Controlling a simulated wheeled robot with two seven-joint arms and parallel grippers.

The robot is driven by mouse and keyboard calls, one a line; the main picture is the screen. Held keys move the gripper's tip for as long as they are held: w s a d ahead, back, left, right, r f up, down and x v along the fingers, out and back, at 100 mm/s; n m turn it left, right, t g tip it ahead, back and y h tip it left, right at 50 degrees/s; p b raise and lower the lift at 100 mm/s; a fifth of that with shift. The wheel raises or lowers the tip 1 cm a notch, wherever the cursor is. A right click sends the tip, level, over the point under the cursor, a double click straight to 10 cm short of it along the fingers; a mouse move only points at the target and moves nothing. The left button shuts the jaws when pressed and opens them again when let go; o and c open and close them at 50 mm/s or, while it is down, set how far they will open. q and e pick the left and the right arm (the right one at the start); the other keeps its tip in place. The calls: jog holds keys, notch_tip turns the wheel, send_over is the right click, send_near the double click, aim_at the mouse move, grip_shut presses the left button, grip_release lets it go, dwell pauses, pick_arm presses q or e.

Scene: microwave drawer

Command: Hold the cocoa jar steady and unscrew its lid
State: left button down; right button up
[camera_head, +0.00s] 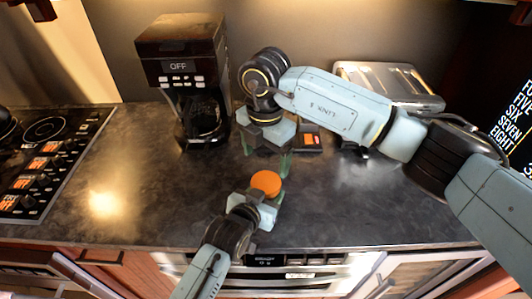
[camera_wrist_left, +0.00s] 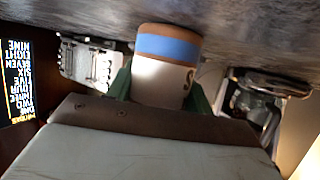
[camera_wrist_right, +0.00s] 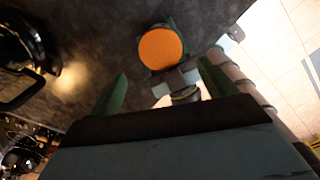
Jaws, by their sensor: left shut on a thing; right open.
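The cocoa jar (camera_wrist_left: 166,72) is pale with a blue band and part of a dark letter, and it sits between the green fingers of my left gripper (camera_wrist_left: 160,92) in the left wrist view. Its round orange lid (camera_head: 266,184) faces up near the counter's front edge in the head view. My left gripper (camera_head: 258,198) is shut on the jar's body from the front. My right gripper (camera_head: 268,163) is open and empty, pointing down just behind and above the lid. In the right wrist view the lid (camera_wrist_right: 161,47) lies beyond the open fingers, not between them.
A black coffee maker (camera_head: 183,70) stands at the back left, and a metal toaster (camera_head: 390,84) at the back right. A small dark device with a red display (camera_head: 309,140) lies behind my right gripper. The stove (camera_head: 45,150) is at the left. The counter between stove and jar is clear.

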aim_at(266, 182)
jog(key=shift+m, duration=0.3)
jog(key=shift+f, duration=0.15)
notch_tip(266, 182, down, 8)
jog(key=shift+r, duration=0.25)
jog(key=shift+c, duration=0.4)
jog(key=c, duration=0.9)
jog(key=n, duration=0.5)
jog(key=shift+d+r, duration=0.1)
jog(key=n, duration=0.5)
